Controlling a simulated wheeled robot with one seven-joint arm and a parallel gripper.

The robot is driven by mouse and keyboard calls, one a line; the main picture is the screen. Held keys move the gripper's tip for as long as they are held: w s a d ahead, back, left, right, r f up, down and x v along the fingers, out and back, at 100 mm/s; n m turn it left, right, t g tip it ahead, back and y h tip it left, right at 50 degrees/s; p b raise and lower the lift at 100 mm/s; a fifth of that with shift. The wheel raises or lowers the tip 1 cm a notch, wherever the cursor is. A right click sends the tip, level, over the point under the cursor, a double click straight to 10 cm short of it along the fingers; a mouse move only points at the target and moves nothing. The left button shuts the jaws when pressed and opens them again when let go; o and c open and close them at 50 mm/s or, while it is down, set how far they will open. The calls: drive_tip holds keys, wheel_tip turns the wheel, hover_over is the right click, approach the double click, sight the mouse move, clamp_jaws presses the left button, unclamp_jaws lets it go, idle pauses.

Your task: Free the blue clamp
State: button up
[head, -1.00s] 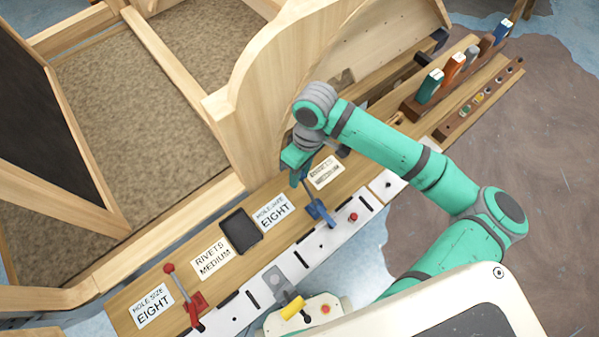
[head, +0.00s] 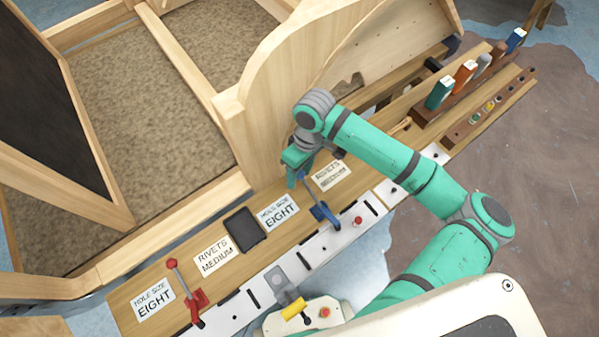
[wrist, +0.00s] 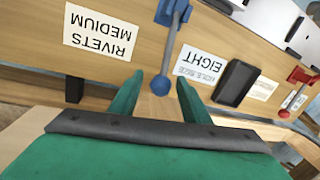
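The blue clamp (head: 325,216) is fixed at the edge of the wooden bench, its grey lever standing up and leaning toward my gripper (head: 297,172). In the wrist view the clamp's blue base (wrist: 173,12) is at the top, and its lever ends in a blue ball. My gripper (wrist: 160,78) is open. The blue ball shows between its two green fingers, with a gap on each side. I cannot tell how deep the ball sits between them.
A red clamp (head: 190,295) stands at the bench's left end. A black tablet-like block (head: 245,230) lies between printed labels. A tall wooden frame panel (head: 285,110) rises just behind my gripper. A rack of coloured-handled tools (head: 440,95) is at the right.

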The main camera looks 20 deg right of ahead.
wheel_tip(320, 180, up, 11)
drive_tip(key=w+d, duration=0.1)
drive_tip(key=shift+d+f, duration=0.2)
drive_tip(key=shift+d, duration=0.2)
